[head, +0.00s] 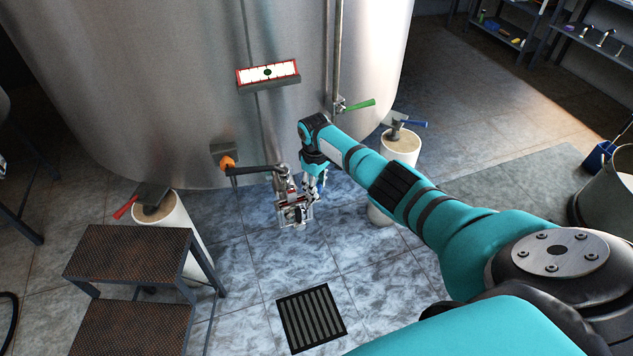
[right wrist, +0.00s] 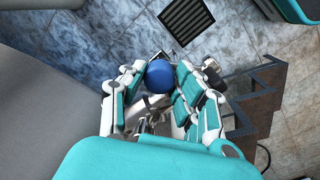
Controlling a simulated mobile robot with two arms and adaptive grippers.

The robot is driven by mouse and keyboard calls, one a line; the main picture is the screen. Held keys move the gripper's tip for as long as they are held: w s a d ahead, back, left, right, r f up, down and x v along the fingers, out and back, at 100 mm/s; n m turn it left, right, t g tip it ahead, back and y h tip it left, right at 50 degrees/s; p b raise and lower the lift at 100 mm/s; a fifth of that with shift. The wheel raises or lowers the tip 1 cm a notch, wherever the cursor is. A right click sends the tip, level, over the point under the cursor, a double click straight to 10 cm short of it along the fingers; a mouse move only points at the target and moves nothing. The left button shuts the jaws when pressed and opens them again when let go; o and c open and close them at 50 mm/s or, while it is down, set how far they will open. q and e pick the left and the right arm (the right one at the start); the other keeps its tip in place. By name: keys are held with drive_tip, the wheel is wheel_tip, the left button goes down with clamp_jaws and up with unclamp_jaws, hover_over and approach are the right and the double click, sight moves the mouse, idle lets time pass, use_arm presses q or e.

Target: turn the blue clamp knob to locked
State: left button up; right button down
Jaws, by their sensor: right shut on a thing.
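The blue clamp knob (right wrist: 159,75) shows in the right wrist view as a round blue cap between the fingers of my right gripper (right wrist: 160,92). The gripper is shut on it, with teal-padded fingers on both sides. In the head view my right gripper (head: 317,184) reaches down beside the metal clamp and outlet fitting (head: 293,207) at the front of the steel tank (head: 180,90). The knob is mostly hidden by the fingers there. Its locked or unlocked position cannot be told. My left gripper is not in view.
A dark lever with an orange hub (head: 228,162) is left of the fitting. A green-handled valve (head: 356,105) is on a pipe at right. Steps (head: 128,250) stand front left. A floor drain (head: 312,318) lies in front, with open tiles around it.

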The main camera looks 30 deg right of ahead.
drive_tip(key=m+p, duration=0.1)
drive_tip(key=m, duration=0.3)
drive_tip(key=shift+w+r, duration=0.1)
drive_tip(key=shift+r, duration=0.05)
drive_tip(key=shift+m, duration=1.8)
drive_tip(key=c, duration=0.9)
unclamp_jaws()
drive_tip(key=shift+c, duration=0.2)
wheel_tip(320, 180, up, 12)
drive_tip(key=shift+a, duration=0.2)
